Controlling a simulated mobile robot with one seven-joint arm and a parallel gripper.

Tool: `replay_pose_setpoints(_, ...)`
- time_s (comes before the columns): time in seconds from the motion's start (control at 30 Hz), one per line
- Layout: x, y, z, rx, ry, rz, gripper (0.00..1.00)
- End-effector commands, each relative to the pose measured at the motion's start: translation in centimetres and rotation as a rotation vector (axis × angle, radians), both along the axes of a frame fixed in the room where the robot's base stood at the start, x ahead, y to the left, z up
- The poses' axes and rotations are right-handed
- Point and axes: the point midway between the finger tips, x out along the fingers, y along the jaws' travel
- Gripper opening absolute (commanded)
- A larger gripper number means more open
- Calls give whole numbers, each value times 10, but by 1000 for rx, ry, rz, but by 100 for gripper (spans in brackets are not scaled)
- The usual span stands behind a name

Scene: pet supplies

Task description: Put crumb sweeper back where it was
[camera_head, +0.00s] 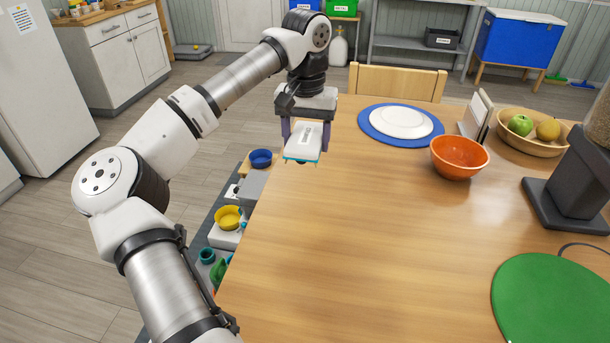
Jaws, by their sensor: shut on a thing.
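My gripper (305,133) is over the far left corner of the wooden table (375,235), pointing down. It is shut on the crumb sweeper (303,146), a small white block with a teal lower edge, held between the two fingers. The sweeper appears to be above the table's left edge; whether it touches the tabletop I cannot tell.
A white plate (401,122) on a blue mat (371,127), an orange bowl (459,158) and a wooden fruit bowl (534,149) stand at the back right. A lower surface left of the table holds a yellow bowl (229,218) and a blue bowl (261,158). The table's middle is clear.

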Motion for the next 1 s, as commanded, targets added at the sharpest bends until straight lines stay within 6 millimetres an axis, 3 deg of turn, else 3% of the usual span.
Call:
replay_pose_setpoints(0.1, -1, 0, -30, -2, 4, 1, 40)
replay_pose_setpoints(0.23, 0, 0, -53, -2, 0, 1, 40)
replay_pose_setpoints(0.47, 0, 0, -70, 0, 0, 2, 40)
replay_pose_setpoints(0.7, 0, 0, -103, -2, 0, 2, 40)
replay_pose_setpoints(1.0, 0, 0, -108, 0, -2, 2, 40)
